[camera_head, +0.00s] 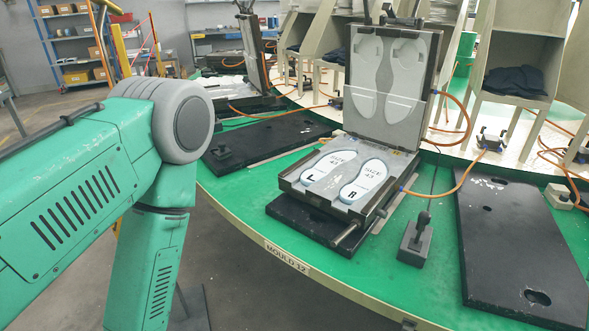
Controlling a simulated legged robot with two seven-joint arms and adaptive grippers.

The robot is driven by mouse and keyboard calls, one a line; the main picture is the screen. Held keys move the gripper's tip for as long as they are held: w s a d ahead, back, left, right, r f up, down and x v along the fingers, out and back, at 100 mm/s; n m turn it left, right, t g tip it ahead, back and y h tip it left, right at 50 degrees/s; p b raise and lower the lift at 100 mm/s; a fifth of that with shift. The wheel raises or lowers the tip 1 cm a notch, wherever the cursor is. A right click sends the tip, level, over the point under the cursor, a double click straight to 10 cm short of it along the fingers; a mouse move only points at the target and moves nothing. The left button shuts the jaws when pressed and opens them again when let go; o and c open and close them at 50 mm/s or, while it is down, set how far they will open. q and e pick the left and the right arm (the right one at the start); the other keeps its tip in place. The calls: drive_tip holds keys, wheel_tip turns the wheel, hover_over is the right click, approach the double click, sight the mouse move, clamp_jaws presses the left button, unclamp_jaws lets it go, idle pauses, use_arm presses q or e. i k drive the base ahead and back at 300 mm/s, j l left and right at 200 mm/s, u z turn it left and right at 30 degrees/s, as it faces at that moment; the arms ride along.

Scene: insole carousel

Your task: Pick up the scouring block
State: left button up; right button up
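No object is plainly marked as the scouring block. A grey block with an upright dark knobbed handle (415,243) stands on the green table rim, right of the open mould; I cannot tell whether it is the scouring block. A smaller pale block (558,196) lies farther right, beside an orange hose. My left arm fills the left side of the view and bends down, with its gripper out of view. My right arm and gripper do not show.
The open mould (393,153) holds two insoles marked L and R. A black plate (516,245) lies at the right and another (268,141) behind left. Orange hoses (470,168) cross the table. The green rim (350,268) before the mould is bare.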

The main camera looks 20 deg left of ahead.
sight(223, 153)
drive_tip(key=j+u, duration=0.15)
drive_tip(key=u, duration=0.3)
drive_tip(key=i+j+u, duration=0.1)
drive_tip(key=u, duration=0.3)
drive_tip(key=i+j+u, duration=0.1)
drive_tip(key=u, duration=0.35)
drive_tip(key=i+u, duration=0.1)
drive_tip(key=u, duration=0.3)
drive_tip(key=j, duration=0.05)
